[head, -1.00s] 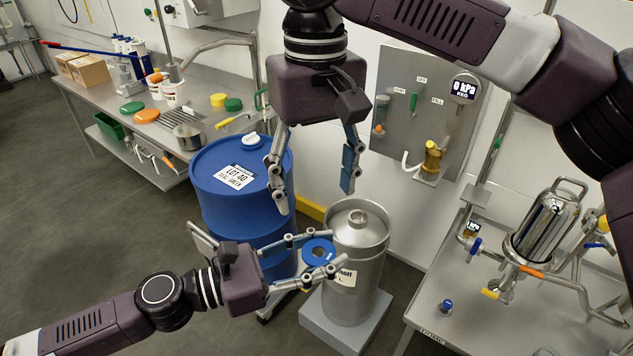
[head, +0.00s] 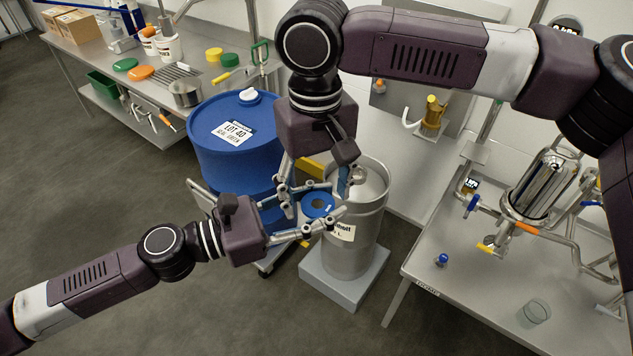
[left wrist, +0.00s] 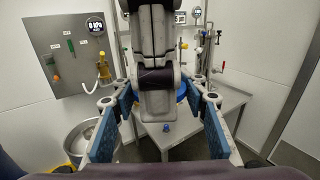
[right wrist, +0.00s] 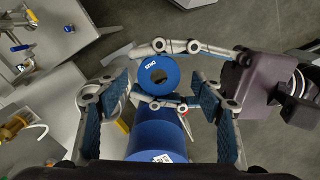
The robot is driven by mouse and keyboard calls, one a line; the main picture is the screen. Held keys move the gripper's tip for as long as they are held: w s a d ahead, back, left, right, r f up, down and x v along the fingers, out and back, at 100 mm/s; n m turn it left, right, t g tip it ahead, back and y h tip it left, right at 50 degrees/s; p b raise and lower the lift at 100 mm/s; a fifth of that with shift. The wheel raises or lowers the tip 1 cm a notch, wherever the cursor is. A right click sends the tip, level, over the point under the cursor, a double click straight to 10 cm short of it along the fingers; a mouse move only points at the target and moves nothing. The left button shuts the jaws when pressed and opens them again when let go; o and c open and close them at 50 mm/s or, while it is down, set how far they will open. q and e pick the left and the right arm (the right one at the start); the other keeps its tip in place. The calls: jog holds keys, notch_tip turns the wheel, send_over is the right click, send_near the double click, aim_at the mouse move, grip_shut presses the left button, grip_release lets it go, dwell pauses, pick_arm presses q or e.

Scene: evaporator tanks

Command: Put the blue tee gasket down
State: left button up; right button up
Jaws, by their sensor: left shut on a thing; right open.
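The blue tee gasket (head: 316,211) is a flat ring with a dark centre hole and a small white mark. My left gripper (head: 314,211) is shut on it and holds it in the air in front of the steel keg. My right gripper (head: 314,188) is open and points down from above, its fingers to either side of the gasket. In the right wrist view the gasket (right wrist: 146,75) lies between the left gripper's fingers, and the right fingers stand apart from it. In the left wrist view, part of the gasket (left wrist: 181,92) shows behind my right gripper.
The steel keg (head: 354,240) stands on a grey block (head: 326,278), with a blue drum (head: 223,165) to its left. The right table (head: 478,300) bears a small blue-topped item (head: 441,260), a glass (head: 536,312) and pipework, with bare surface in front. A cluttered bench (head: 75,55) is at the back left.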

jog(key=c, duration=1.2)
pick_arm(q)
jog(key=o, duration=1.2)
pick_arm(e)
jog(key=shift+c, duration=0.5)
pick_arm(q)
jog(key=shift+o, duration=0.2)
